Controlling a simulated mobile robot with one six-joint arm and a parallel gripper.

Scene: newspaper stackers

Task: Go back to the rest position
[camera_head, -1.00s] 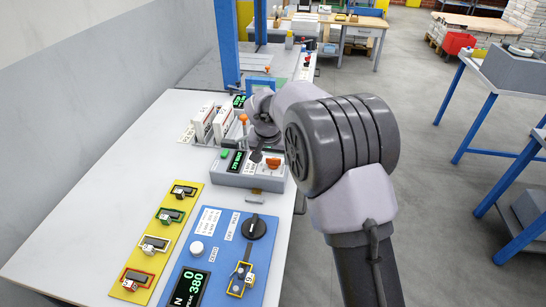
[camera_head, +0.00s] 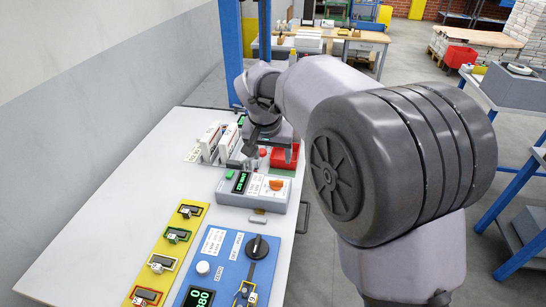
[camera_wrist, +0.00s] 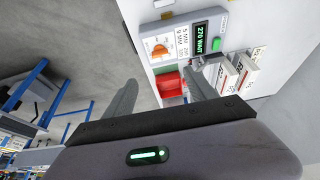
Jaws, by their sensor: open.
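My gripper (camera_head: 270,150) is open and empty. In the head view it hangs over the bench behind the grey control box (camera_head: 253,190), with my arm reaching across the right of the picture. In the wrist view my gripper (camera_wrist: 158,76) shows two spread fingers with nothing between them. The grey box (camera_wrist: 180,40), with its green display and orange knob, lies beyond the fingers there. I cannot tell the exact height of the fingers over the bench.
The white bench (camera_head: 125,190) carries a blue panel (camera_head: 225,265), a yellow strip (camera_head: 175,250) with several small holders, white upright boxes (camera_head: 212,142) and a red bin (camera_head: 284,158). A blue post (camera_head: 231,50) stands behind. Bare floor lies right of the bench.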

